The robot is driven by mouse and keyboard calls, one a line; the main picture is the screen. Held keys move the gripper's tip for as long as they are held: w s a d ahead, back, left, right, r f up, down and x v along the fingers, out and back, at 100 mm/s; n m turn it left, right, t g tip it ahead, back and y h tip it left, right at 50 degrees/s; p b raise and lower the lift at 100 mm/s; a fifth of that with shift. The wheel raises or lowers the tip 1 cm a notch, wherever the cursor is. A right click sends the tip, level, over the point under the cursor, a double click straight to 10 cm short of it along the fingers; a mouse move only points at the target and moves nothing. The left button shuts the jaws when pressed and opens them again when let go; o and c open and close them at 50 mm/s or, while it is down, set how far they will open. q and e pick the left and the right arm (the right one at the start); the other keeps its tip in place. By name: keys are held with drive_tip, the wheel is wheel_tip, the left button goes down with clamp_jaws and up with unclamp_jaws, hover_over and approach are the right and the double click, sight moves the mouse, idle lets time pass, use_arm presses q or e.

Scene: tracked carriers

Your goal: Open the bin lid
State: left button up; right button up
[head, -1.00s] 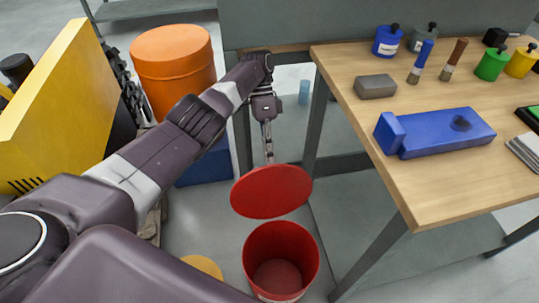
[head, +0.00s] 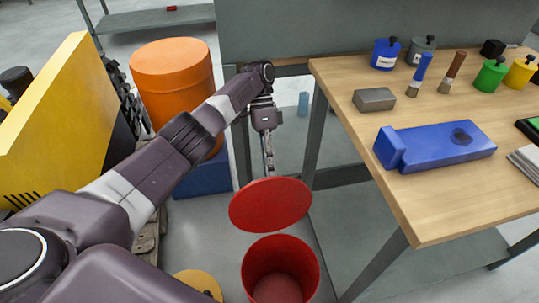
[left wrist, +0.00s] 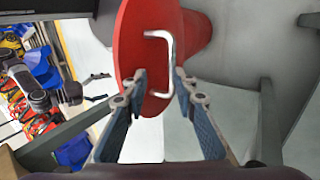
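The red bin (head: 256,272) stands on the floor left of the workbench, and its mouth is open to view. The red lid (head: 270,204) is raised and tilted behind the mouth, its lower edge close to the bin's rear rim. Its hinge cannot be made out. My left gripper (head: 267,172) is at the lid's upper back edge. In the left wrist view the lid (left wrist: 130,45) carries a pale metal handle (left wrist: 171,60). My left gripper (left wrist: 160,82) has its fingers apart on either side of the handle; contact is unclear. My right gripper is not in view.
An orange drum (head: 175,90) and a yellow panel (head: 50,110) stand on the left. A yellow round object (head: 198,283) is left of the bin.

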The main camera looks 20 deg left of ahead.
use_arm(q)
wheel_tip(320, 180, up, 7)
idle(0.4)
idle(0.4)
